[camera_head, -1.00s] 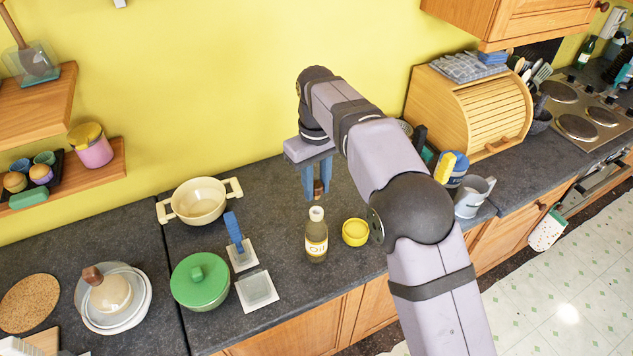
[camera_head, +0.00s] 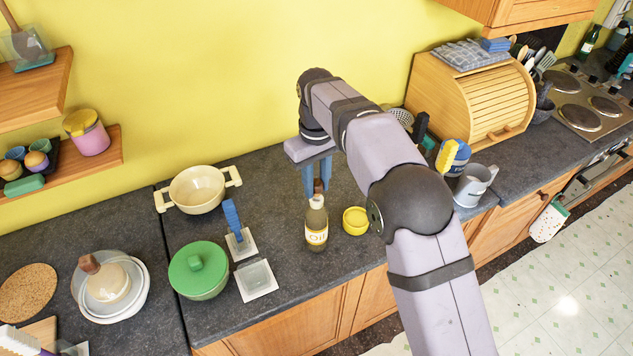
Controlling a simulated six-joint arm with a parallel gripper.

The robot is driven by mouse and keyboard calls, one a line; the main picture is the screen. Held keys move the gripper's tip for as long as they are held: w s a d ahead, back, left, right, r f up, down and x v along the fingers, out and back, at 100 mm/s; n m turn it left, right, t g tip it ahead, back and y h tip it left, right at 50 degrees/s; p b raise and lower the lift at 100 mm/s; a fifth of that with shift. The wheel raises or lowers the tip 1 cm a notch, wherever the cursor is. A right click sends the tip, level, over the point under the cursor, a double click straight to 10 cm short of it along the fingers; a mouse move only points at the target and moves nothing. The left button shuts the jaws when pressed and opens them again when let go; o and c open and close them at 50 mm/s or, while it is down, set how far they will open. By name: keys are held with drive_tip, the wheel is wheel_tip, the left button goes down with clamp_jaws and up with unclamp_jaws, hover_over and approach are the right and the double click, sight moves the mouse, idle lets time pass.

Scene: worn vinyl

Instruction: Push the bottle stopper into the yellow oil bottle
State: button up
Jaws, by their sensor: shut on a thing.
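The stopper is at the bottle's mouth, in line with the neck. It appears to touch the mouth; how deep it sits in the neck I cannot tell. My fingers hide part of the stopper.
A small yellow bowl (camera_head: 355,220) stands close to the right of the bottle. A green-lidded pot (camera_head: 198,271), a blue-handled item (camera_head: 233,219) and a cream pot (camera_head: 197,190) are to the left. A grey mug (camera_head: 474,186) and wooden bread box (camera_head: 470,100) are right.

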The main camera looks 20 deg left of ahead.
drive_tip(key=shift+f+b, duration=0.45)
drive_tip(key=shift+f, duration=0.8)
idle(0.3)
drive_tip(key=shift+r, duration=0.15)
idle(0.7)
drive_tip(key=o, duration=1.4)
drive_tip(key=shift+o, duration=0.2)
drive_tip(key=shift+r+p, duration=2.05)
drive_tip(key=shift+r, duration=0.25)
drive_tip(key=shift+r+b, duration=0.7)
drive_tip(key=shift+r, duration=3)
